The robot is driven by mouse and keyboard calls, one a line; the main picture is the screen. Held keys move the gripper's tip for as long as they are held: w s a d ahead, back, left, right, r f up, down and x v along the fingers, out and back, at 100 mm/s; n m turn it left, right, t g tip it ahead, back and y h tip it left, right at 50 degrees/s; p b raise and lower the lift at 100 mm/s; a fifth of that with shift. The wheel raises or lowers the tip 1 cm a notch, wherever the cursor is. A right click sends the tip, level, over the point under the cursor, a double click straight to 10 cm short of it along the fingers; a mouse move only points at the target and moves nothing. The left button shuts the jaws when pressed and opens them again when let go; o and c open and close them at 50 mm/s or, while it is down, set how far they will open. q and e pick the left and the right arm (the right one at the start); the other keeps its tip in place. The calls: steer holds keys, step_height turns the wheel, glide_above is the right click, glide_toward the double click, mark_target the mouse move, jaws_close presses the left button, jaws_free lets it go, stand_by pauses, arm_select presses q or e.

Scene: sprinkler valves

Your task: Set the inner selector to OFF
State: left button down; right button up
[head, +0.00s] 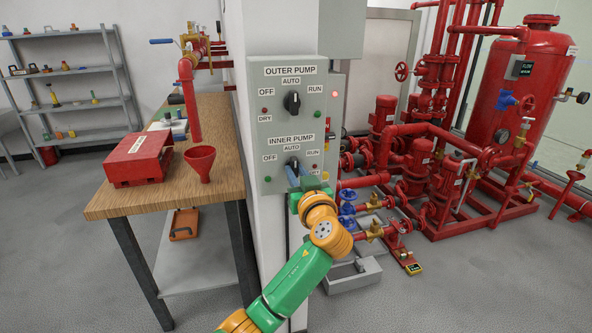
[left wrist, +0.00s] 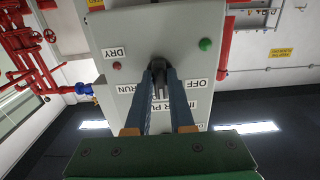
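The inner selector (head: 292,161) is a black knob on the lower part of a grey panel (head: 265,138), under the INNER PUMP label, with OFF to its left, AUTO above and RUN to its right. My left gripper (head: 294,173) reaches it from below. In the left wrist view, which shows the panel upside down, its blue fingers (left wrist: 160,75) flank the black knob (left wrist: 158,64) closely and appear shut on it. The fingers hide much of the knob, so its exact pointing direction is hard to read. My right gripper is not in view.
The outer selector (head: 292,102) sits above on the same panel, under OUTER PUMP. A workbench (head: 115,200) with a red box (head: 139,160) and a red funnel (head: 200,163) stands left. Red pump piping (head: 410,170) fills the right. Grey floor is open in front.

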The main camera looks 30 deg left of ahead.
arm_select(q)
steer(key=n+b, duration=0.3)
steer(key=b, duration=0.2)
steer(key=shift+f, duration=0.1)
stand_by(0.3)
